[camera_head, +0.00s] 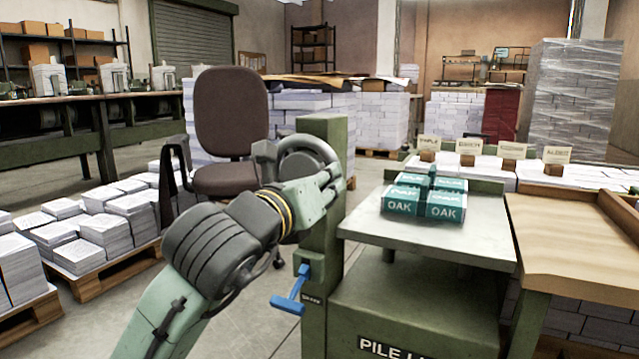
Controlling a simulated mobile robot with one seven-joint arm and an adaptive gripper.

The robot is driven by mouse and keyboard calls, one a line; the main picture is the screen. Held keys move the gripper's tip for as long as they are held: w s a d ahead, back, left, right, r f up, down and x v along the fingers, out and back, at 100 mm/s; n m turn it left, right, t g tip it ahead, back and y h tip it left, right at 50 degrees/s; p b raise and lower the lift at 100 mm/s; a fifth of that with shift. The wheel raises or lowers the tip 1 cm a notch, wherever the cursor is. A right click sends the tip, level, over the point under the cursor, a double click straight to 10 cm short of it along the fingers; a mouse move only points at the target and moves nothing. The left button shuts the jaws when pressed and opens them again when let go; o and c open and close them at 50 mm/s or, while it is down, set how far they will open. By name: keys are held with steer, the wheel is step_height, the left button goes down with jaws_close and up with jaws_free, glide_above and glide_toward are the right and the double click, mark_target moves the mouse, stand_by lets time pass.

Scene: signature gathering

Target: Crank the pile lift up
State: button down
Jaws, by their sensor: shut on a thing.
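The pile lift (435,318) is a green cabinet with a grey platform (368,227) on its top and a post at its left. Teal packs marked OAK (443,211) sit on the platform. A dark round crank wheel (309,142) is on the left side of the post. My arm reaches up to the wheel, and my gripper (330,172) is shut on the crank at its lower right rim. The fingertips and the gripped part are mostly hidden. A blue lever (290,297) sticks out low on the post, apart from my gripper.
A brown chair (232,115) stands just behind my arm. Pallets of paper stacks (104,218) are on the floor at left. A wooden table (570,240) adjoins the lift at right, with labelled paper stacks (485,168) behind. Some floor is clear around the chair.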

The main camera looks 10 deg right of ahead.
steer(key=shift+s+d+f+m+b, duration=0.15)
steer(key=shift+f+m+b, duration=0.4)
steer(key=shift+m, duration=0.55)
steer(key=shift+f, duration=0.15)
steer(key=c, duration=1.4)
jaws_free()
steer(key=shift+s+a, duration=0.25)
steer(key=shift+a, duration=0.2)
steer(key=v, duration=1.1)
steer(key=shift+d, duration=0.1)
